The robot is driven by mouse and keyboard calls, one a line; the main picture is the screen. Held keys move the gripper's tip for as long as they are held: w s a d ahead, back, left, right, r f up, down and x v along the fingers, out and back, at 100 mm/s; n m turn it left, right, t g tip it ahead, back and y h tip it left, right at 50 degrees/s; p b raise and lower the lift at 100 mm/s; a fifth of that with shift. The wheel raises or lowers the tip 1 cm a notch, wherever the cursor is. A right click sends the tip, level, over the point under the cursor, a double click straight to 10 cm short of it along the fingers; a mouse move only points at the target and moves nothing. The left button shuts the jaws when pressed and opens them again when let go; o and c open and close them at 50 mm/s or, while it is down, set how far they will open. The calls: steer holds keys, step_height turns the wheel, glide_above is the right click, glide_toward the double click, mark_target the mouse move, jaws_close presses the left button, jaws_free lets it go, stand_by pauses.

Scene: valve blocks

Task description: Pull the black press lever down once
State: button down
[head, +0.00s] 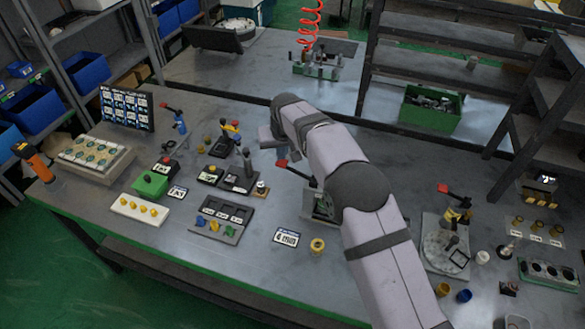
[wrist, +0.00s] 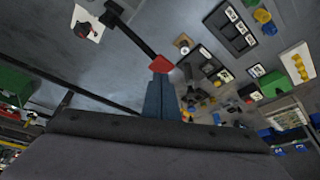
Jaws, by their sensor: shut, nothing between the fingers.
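A black lever (wrist: 136,38) with a red end (wrist: 161,63) crosses the upper middle of the wrist view. In the head view the fingers are mostly hidden behind my arm.
A black tray (head: 217,219) with coloured parts, a "4 mm" card (head: 287,238) and a brass-coloured cup (head: 317,246) lie left of my arm. A round-plated fixture with a red handle (head: 443,188) stands to the right.

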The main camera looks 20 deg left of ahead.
mark_target(283, 164)
steer(key=shift+f+b, duration=0.5)
steer(key=shift+f, duration=0.7)
steer(key=shift+s+d+f+b, duration=0.1)
steer(key=shift+f+b, duration=0.45)
steer(key=shift+f, duration=0.6)
steer(key=shift+d+r, duration=0.1)
steer(key=shift+r, duration=0.05)
steer(key=shift+r+p, duration=1.25)
steer(key=shift+r, duration=0.85)
